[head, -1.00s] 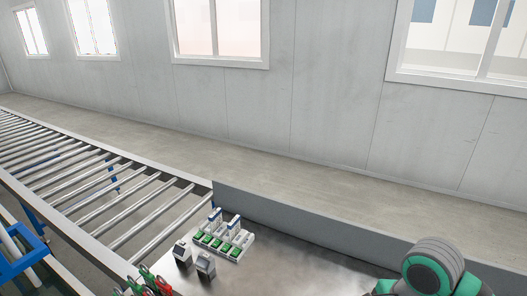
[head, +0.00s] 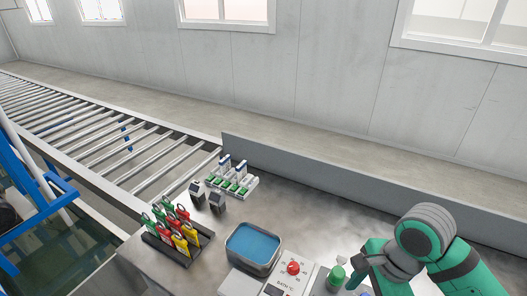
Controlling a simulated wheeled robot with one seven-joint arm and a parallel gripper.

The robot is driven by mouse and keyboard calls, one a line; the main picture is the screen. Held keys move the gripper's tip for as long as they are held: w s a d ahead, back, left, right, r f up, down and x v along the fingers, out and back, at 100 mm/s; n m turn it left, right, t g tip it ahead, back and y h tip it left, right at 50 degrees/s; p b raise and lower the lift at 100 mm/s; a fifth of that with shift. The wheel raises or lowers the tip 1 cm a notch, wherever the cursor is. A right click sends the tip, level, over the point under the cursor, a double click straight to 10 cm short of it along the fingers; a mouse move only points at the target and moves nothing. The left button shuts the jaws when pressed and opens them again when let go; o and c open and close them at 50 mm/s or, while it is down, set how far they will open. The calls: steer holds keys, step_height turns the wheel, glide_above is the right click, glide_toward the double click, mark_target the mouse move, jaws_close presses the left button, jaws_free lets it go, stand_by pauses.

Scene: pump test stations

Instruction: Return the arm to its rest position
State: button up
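My arm (head: 428,235), grey and green, shows at the lower right of the head view, bent over the right part of the metal bench. My gripper's fingers cannot be made out; the arm's lower end runs out at the bottom edge of the picture. Whether anything is held does not show.
On the bench (head: 290,207) stand a white rack with green parts (head: 233,181), two small dark-and-white boxes (head: 207,197), a holder with coloured tags (head: 178,235), a blue-filled tray (head: 253,247) and a device with a red knob (head: 293,268). A roller conveyor (head: 100,150) lies left.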

steer(key=w+a+r+n+t+y, duration=0.35)
steer(key=w+a+t, duration=0.35)
steer(key=w+a, duration=0.5)
steer(key=w+a+r+n+t+y, duration=0.2)
steer(key=w+a+r+t+y, duration=0.45)
steer(key=a, duration=0.85)
steer(key=s+f+t+h, duration=0.1)
steer(key=s+f+h, duration=0.3)
steer(key=f, duration=0.3)
steer(key=s+f+t+h, duration=0.1)
steer(key=s+f+h, duration=0.3)
steer(key=f, duration=0.4)
steer(key=s+f+t+h, duration=0.1)
steer(key=s+f+h, duration=0.3)
steer(key=s+f, duration=0.2)
steer(key=shift+s+d+f, duration=0.1)
steer(key=shift+s+f, duration=0.1)
steer(key=shift+f, duration=0.5)
steer(key=s+d+f+n, duration=0.1)
steer(key=s+d+n, duration=0.1)
steer(key=s+n, duration=0.4)
steer(key=s+d+f+n+g, duration=0.1)
steer(key=s+n, duration=0.6)
steer(key=s, duration=0.9)
steer(key=shift+s+d+f, duration=0.2)
steer(key=shift+d+f, duration=0.3)
steer(key=shift+d, duration=0.2)
steer(key=shift+g, duration=0.25)
